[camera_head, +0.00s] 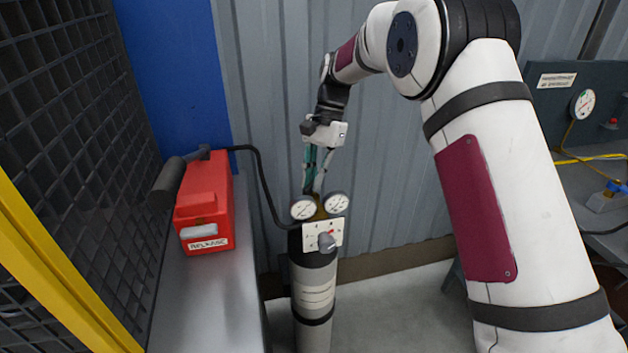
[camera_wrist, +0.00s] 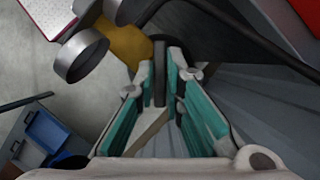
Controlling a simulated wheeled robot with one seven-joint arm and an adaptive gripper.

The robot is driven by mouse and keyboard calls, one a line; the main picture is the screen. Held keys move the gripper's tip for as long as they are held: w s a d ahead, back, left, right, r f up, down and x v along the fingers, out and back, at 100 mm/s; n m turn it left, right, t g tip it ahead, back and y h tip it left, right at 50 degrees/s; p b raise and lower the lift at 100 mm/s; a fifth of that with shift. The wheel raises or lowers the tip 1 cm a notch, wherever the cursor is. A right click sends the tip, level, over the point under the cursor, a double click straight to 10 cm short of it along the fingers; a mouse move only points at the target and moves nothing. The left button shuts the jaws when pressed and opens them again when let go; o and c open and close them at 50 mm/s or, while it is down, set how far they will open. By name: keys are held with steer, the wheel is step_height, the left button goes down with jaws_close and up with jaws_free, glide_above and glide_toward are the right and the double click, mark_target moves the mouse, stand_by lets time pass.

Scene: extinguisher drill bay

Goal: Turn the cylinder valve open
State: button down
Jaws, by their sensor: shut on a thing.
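The grey cylinder (camera_head: 313,285) stands upright on the floor in the head view, with a brass valve (camera_head: 321,209) at its top between two round dials. The brass part also shows in the wrist view (camera_wrist: 127,42). My gripper (camera_head: 315,188) reaches down from above onto the valve top. In the wrist view its teal-padded fingers (camera_wrist: 161,72) are on both sides of a dark upright valve handle (camera_wrist: 160,88), and it is shut on it. In the head view the fingers hide the handle. A white plate with a grey knob (camera_head: 326,241) is on the cylinder's front.
A red case (camera_head: 205,215) labelled RELEASE sits on a grey bench (camera_head: 205,300) at left, beside a mesh cage. A black hose (camera_head: 262,175) curves to the cylinder top. A bench with a gauge (camera_head: 583,104) and yellow hose stands at right. Corrugated wall is close behind.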

steer(key=n+h, duration=0.1)
steer(key=n, duration=0.1)
steer(key=n+h+b, duration=0.1)
steer(key=n, duration=0.2)
steer(key=shift+w+a+n+g, duration=0.15)
steer(key=shift+n+g, duration=0.15)
steer(key=shift+g, duration=0.1)
steer(key=shift+n+h+b, duration=0.3)
steer(key=shift+n+h, duration=0.6)
steer(key=shift+n, duration=1.1)
steer(key=c, duration=1.7)
jaws_free()
steer(key=shift+a, duration=0.1)
steer(key=shift+r, duration=0.15)
steer(key=v, duration=0.7)
steer(key=shift+r, duration=0.1)
